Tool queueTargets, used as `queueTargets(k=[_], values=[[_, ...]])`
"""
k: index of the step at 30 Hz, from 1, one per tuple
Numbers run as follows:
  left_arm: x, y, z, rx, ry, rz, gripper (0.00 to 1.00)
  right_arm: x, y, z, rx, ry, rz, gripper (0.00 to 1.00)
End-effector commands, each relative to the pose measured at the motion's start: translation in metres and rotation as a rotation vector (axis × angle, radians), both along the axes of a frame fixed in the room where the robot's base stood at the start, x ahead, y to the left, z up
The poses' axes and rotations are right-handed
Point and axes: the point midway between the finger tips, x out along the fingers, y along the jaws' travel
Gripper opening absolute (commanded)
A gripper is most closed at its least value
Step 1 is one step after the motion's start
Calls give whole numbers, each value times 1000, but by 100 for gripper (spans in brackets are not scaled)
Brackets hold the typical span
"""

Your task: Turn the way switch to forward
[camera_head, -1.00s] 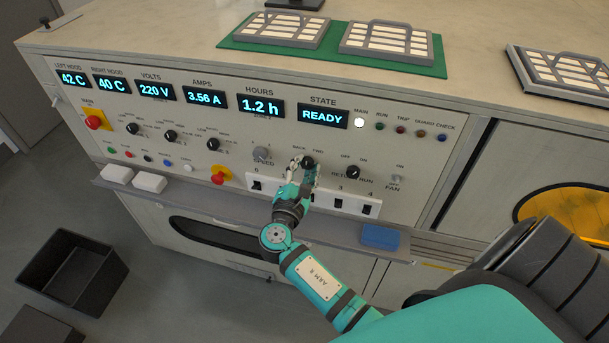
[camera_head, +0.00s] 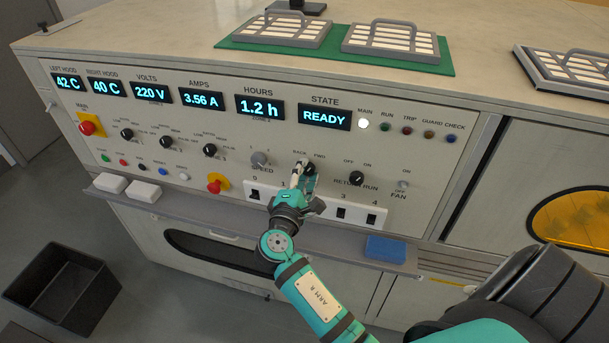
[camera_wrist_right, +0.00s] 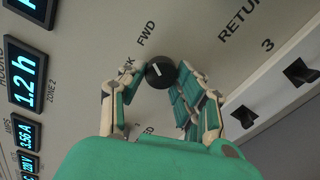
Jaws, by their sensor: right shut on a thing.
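The way switch (camera_head: 309,167) is a round black knob on the grey panel, under the labels BACK and FWD. My right gripper (camera_head: 304,177) is at it, with its fingers around the knob. In the right wrist view the knob (camera_wrist_right: 160,75) sits between the fingertips of my right gripper (camera_wrist_right: 158,82), which is shut on it. A short white mark shows on its face. FWD is readable there; BACK is partly hidden by a finger. I cannot tell for sure which label the mark points to. My left gripper is not in view.
The speed knob (camera_head: 260,160) is left of the way switch, and the return run switch (camera_head: 356,179) is right of it. A ledge (camera_head: 330,243) with a blue block (camera_head: 386,248) juts out underneath. The state display (camera_head: 324,117) reads READY.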

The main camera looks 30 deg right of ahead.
Motion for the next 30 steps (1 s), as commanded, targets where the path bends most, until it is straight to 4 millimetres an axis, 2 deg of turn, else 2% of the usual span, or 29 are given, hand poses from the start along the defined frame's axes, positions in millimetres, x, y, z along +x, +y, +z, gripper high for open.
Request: queueTargets(k=[9,10,15,24,30], values=[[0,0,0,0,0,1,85,0,0,-1,4,0,-1,0],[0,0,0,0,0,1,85,0,0,-1,3,0,-1,36],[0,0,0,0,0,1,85,0,0,-1,3,0,-1,55],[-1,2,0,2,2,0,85,-2,2,-1,2,0,1,55],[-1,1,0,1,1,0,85,-21,24,-2,4,2,1,55]])
